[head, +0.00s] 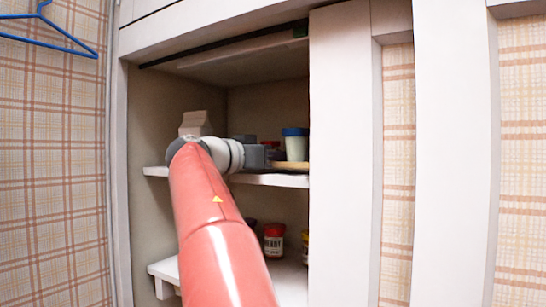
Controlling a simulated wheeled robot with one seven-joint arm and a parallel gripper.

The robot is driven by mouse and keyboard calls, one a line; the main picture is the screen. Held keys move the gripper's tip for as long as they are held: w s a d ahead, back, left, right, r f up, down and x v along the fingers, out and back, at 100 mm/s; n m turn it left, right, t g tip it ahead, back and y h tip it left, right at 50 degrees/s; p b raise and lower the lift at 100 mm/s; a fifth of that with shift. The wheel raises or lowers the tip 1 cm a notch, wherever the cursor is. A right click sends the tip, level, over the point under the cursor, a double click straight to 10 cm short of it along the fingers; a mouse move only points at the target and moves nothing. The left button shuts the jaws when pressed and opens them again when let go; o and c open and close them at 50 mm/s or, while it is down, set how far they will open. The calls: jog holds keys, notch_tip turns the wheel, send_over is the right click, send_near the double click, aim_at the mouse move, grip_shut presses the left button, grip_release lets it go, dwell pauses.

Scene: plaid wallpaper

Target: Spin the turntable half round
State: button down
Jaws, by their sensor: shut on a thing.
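The turntable (291,166) shows as a thin tan disc on the upper shelf of the cupboard, with its left part hidden behind my gripper. A jar with a blue lid (294,143) stands upright on it. My gripper (265,156) is at the left side of the disc, shut on the turntable's rim as far as I can tell. The fingertips are small and partly hidden by my own wrist. Other small items, dark and reddish, show just behind the gripper.
A pale carton (195,123) stands on the upper shelf (270,180) behind my wrist. The lower shelf holds a red-labelled jar (274,241) and other jars. A white cupboard panel (345,150) closes off the right side. A blue hanger (48,35) hangs at upper left.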

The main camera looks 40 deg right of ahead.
jog(key=b, duration=0.1)
jog(key=n+t+b, duration=0.1)
jog(key=shift+s+a+f+t+b, duration=0.3)
jog(key=shift+a+b, duration=0.05)
jog(key=shift+a, duration=0.05)
jog(key=shift+s+a+n+t+b, duration=0.3)
jog(key=shift+n+t+b, duration=0.1)
jog(key=shift+t+b, duration=0.35)
jog(key=shift+s+a+r+n+t+y+b, duration=0.1)
jog(key=shift+s+a+n+t+y+b, duration=0.15)
jog(key=shift+n+t+b, duration=0.35)
jog(key=shift+s+a+n+t+y+b, duration=0.15)
jog(key=shift+s+a+n+t+b, duration=0.2)
jog(key=shift+t, duration=0.3)
jog(key=shift+s+a+r, duration=0.15)
jog(key=shift+a, duration=0.1)
jog(key=shift+r, duration=0.1)
jog(key=c, duration=1.5)
grip_release()
jog(key=shift+s, duration=0.1)
